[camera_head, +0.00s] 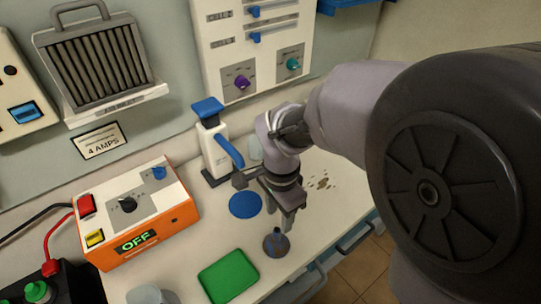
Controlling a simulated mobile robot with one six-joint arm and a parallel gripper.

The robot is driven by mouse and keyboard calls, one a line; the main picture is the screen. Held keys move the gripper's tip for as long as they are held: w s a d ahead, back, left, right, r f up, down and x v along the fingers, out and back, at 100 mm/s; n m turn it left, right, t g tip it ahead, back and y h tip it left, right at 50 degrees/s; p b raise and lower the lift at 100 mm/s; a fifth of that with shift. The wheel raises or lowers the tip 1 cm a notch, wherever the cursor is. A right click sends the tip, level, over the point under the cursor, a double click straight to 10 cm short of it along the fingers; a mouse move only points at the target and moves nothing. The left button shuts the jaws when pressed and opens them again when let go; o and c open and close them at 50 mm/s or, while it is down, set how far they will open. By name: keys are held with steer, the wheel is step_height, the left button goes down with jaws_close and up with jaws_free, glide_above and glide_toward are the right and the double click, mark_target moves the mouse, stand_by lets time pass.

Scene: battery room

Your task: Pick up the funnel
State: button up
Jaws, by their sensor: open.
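My gripper (288,222) points down, open and empty, just behind and slightly right of the funnel's top. From this angle I cannot tell whether the fingers touch it; they seem apart from it.
A blue disc (245,205) and a green tray (228,276) lie close by. A white dispenser with blue top (213,145) stands behind. An orange charger reading OFF (139,217) is at left. Brown spots mark the counter at right.

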mark_target(277, 230)
steer(key=f+b, duration=0.1)
steer(key=f, duration=0.2)
steer(key=f+b, duration=0.2)
steer(key=f, duration=0.2)
steer(key=shift+s+a+f, duration=0.2)
steer(key=shift+r, duration=0.15)
jaws_close()
stand_by(0.9)
